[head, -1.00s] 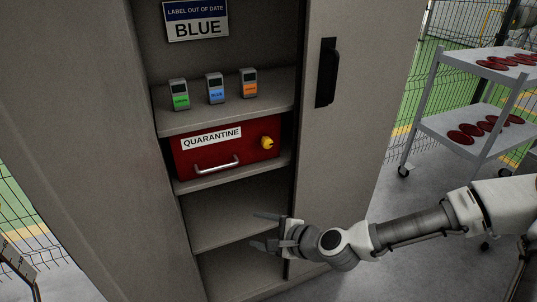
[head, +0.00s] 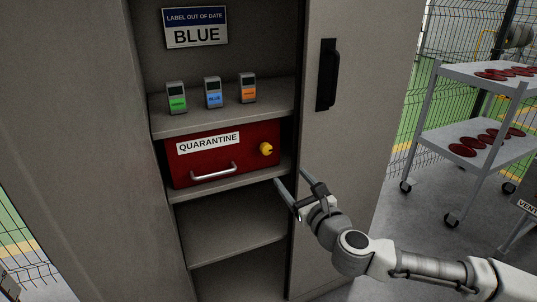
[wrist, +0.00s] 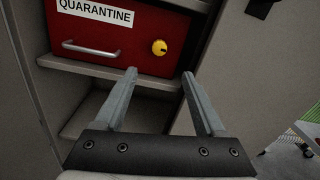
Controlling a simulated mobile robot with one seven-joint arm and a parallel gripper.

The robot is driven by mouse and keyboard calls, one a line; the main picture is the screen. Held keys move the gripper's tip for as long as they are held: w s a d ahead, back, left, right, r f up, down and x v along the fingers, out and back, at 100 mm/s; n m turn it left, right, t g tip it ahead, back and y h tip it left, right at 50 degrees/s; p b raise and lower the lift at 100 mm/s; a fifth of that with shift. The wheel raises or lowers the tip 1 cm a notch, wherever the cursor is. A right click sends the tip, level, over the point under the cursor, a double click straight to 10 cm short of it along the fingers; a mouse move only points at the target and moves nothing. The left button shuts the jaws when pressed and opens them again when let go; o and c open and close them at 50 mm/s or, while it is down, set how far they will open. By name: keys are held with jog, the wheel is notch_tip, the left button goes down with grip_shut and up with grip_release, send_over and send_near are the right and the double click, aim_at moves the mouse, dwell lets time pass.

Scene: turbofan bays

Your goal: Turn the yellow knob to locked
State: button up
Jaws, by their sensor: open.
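The yellow knob (head: 266,149) is on the right side of the front of a red drawer box (head: 222,160) labelled QUARANTINE, on a cabinet shelf. The knob also shows in the wrist view (wrist: 159,47), with a small dark mark on its face. I cannot tell from the frames whether it is locked. My gripper (head: 292,183) is open and empty, below and to the right of the knob and apart from it. In the wrist view the open fingers (wrist: 160,73) point up toward the knob, which appears between and beyond the tips.
A silver handle (head: 214,173) sticks out left of the knob. Green, blue and orange tagged devices (head: 213,92) stand on the shelf above. The cabinet door (head: 345,130) with a black handle is at right. A trolley (head: 465,130) with red discs stands farther right.

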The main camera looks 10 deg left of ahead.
aim_at(268, 150)
jog(key=b+x, duration=0.3)
jog(key=x, duration=1.2)
jog(key=shift+f, duration=0.1)
grip_shut()
